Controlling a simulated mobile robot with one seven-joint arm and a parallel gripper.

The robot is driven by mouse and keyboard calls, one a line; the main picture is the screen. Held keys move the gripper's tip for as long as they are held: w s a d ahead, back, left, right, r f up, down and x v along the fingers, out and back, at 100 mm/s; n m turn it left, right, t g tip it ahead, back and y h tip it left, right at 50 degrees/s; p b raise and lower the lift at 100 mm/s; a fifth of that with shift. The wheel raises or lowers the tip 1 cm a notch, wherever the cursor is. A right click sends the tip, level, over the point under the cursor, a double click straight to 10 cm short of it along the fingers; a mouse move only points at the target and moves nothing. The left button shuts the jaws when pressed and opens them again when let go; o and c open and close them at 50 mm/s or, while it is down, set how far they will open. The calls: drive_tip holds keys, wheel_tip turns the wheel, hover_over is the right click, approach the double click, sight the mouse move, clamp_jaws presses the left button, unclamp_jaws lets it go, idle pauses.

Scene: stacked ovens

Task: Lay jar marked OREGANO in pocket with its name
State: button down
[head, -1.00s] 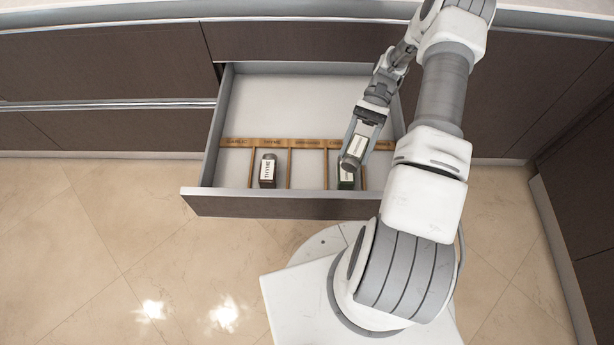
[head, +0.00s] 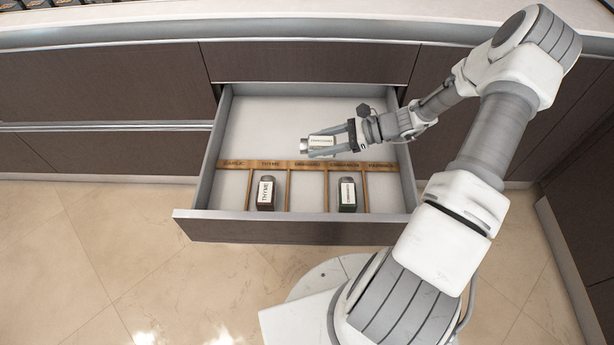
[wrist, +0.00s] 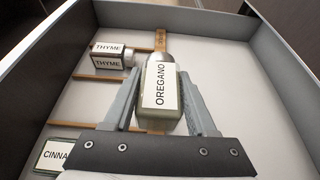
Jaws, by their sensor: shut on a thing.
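The jar marked OREGANO (wrist: 160,90) is a square, greenish jar with a metal cap and a white label. My gripper (head: 330,143) is shut on it, one finger on each side, as the wrist view also shows (wrist: 163,105). The jar (head: 320,146) lies on its side in the head view, cap to the left, above the drawer just behind the name strip (head: 228,163). The middle pocket (head: 307,192), under the unreadable name, is empty.
The THYME jar (head: 266,193) lies in the pocket under THYME. The CINNAMON jar (head: 347,194) lies in the pocket under CINNAMON. Thin wooden dividers separate the pockets. The drawer (head: 285,229) stands open, and its back part is bare.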

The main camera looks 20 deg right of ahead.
drive_tip(key=b, duration=0.1)
hover_over(307, 179)
wheel_tip(307, 179, down, 3)
wheel_tip(307, 179, down, 4)
drive_tip(key=shift+f+b, duration=0.1)
drive_tip(key=shift+b, duration=0.85)
drive_tip(key=shift+c, duration=1)
unclamp_jaws()
drive_tip(key=p+v, duration=0.3)
drive_tip(key=v, duration=0.9)
drive_tip(key=shift+r+p, duration=0.25)
drive_tip(key=shift+p, duration=0.05)
